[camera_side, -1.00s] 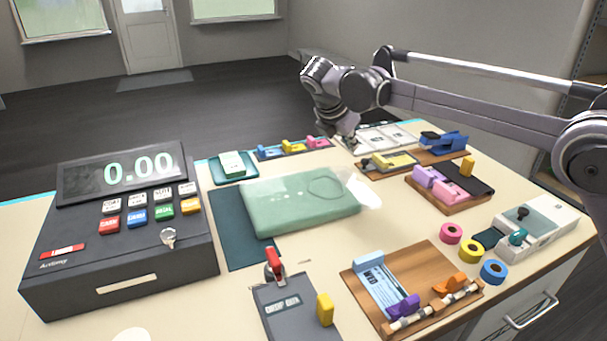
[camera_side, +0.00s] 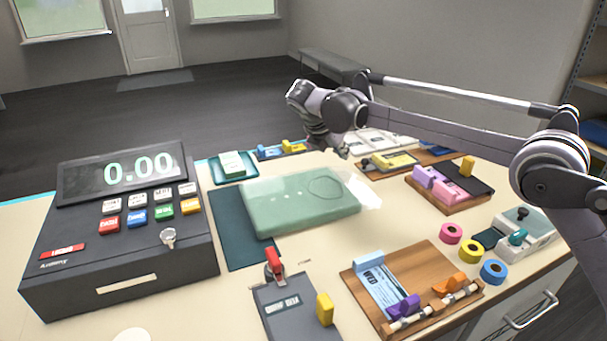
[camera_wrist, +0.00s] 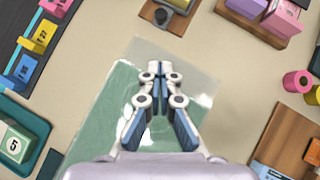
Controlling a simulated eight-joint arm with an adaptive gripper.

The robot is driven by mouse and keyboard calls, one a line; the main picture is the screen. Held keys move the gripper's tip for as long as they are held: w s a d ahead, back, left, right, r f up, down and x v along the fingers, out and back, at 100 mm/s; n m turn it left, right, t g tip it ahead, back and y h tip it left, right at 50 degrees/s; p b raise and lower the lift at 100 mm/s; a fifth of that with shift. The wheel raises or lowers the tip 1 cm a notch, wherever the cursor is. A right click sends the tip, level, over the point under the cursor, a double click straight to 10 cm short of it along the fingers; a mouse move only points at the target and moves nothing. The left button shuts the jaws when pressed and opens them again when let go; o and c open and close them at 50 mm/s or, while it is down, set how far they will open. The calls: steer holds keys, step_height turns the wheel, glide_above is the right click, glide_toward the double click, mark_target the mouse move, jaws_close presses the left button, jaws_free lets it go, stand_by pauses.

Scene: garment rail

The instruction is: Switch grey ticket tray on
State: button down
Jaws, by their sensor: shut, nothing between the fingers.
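A grey tray (camera_side: 287,309) with a red lever (camera_side: 274,262) at its far end, a yellow block (camera_side: 325,309) and a small printed label stands at the front middle of the table. I take it for the grey ticket tray; its label is too blurred to read. The red lever stands upright. The tray does not show in the wrist view. My gripper (camera_side: 342,150) is far behind it, past the green folded garment (camera_side: 300,203). In the wrist view my gripper (camera_wrist: 160,68) is shut and empty, above the garment's edge.
A black cash register (camera_side: 120,260) stands left of the tray. A wooden board (camera_side: 440,262) with clips lies to its right, with tape rolls (camera_side: 470,250) and a white device (camera_side: 530,232) beyond. A strip of coloured blocks (camera_wrist: 35,45) lies left of my gripper.

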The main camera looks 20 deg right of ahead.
mark_target(384, 159)
steer(key=x, duration=0.8)
steer(key=shift+w+d, duration=0.25)
steer(key=shift+d, duration=0.3)
steer(key=shift+w+d, duration=0.3)
steer(key=shift+d, duration=0.25)
steer(key=shift+w+d+f, duration=0.15)
steer(key=shift+w+d, duration=0.15)
steer(key=shift+d, duration=0.25)
steer(key=shift+d, duration=0.1)
steer(key=d, duration=0.7)
steer(key=shift+d, duration=0.2)
